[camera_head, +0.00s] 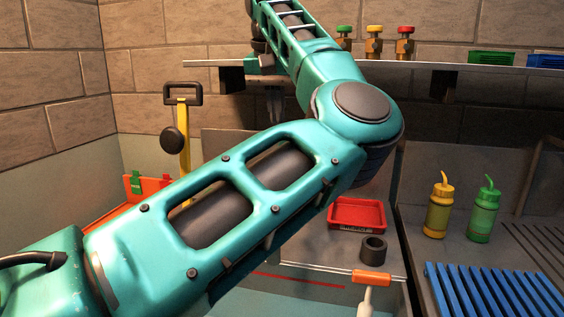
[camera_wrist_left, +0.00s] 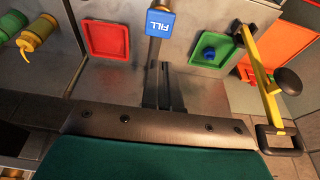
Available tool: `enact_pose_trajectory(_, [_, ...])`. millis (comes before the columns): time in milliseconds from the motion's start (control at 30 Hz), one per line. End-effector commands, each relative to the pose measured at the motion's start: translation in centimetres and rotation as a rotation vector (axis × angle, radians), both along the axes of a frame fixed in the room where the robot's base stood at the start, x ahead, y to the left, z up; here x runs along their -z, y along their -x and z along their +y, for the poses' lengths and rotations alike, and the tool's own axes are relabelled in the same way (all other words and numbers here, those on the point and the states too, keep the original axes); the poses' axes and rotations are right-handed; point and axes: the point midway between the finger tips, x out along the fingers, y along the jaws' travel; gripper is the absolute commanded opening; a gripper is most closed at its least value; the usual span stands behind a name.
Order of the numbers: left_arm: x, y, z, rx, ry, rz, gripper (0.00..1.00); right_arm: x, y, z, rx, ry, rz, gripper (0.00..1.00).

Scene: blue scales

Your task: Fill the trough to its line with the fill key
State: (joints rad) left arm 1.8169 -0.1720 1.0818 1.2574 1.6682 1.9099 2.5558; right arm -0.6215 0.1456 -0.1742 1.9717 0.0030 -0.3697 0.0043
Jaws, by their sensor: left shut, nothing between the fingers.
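The blue fill key (camera_wrist_left: 160,24), marked FILL, shows at the top of the left wrist view beside a grey pipe. My arm hides it in the head view. My left gripper (camera_head: 275,112) is shut and empty below the back shelf. In the left wrist view its dark fingers (camera_wrist_left: 161,72) point toward the key and appear just short of it; I cannot tell whether they touch. A pale basin with a red line (camera_head: 298,279), probably the trough, is partly hidden behind my arm; its liquid level is unclear. My right gripper is not in view.
My left arm covers the middle of the head view. A red tray (camera_head: 357,213), dark ring (camera_head: 373,249), yellow bottle (camera_head: 438,212) and green bottle (camera_head: 484,215) stand at right. A blue rack (camera_head: 480,290) lies nearer. A yellow post (camera_head: 184,130) with a black knob stands at left.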

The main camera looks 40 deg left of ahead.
Motion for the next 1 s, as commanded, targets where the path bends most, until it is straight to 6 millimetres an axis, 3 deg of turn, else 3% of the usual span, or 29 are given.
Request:
enact_pose_trajectory(167, [1.7,-0.4,0.2,0.0,0.001,0.003,0.0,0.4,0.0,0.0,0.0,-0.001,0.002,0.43])
enact_pose_trajectory(700, [11.8,-2.5,1.4,-0.001,-0.001,0.003,0.0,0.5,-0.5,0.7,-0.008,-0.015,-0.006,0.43])
enact_pose_trajectory(1000, [13.6,-2.5,1.3,0.0,0.0,0.0,0.0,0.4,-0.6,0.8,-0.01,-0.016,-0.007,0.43])
